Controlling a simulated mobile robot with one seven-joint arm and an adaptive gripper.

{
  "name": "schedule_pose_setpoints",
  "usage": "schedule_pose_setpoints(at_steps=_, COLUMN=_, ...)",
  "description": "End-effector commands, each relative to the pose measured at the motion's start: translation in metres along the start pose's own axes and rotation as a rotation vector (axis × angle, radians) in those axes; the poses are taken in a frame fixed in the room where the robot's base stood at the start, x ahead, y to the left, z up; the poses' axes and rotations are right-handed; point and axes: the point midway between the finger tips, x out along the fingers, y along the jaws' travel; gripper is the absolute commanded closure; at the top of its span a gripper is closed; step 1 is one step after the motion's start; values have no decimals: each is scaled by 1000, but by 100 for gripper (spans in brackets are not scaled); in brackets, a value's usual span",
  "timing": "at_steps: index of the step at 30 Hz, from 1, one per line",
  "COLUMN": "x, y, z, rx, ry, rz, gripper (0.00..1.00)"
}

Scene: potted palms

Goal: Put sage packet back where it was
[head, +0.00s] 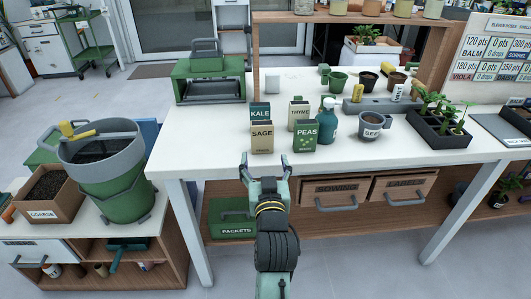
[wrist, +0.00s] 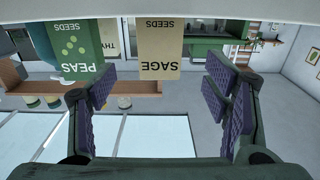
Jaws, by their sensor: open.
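The green peas packet (head: 304,136) stands just right of sage. The kale packet (head: 260,112) and thyme packet (head: 299,113) stand behind. A green box labelled PACKETS (head: 232,217) sits on the shelf below.
A dark seedling tray (head: 442,128) is farther right. A green machine (head: 209,80) stands at the back left. The table's left front is clear.

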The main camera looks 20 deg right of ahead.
Motion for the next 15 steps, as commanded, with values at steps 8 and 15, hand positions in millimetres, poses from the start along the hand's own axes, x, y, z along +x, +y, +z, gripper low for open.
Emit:
schedule_pose_setpoints(at_steps=8, x=-11, y=0, z=-3, rx=0, ry=0, rz=-1, gripper=30)
schedule_pose_setpoints(at_steps=15, x=-12, y=0, z=-1, rx=0, ry=1, rz=-1, gripper=30)
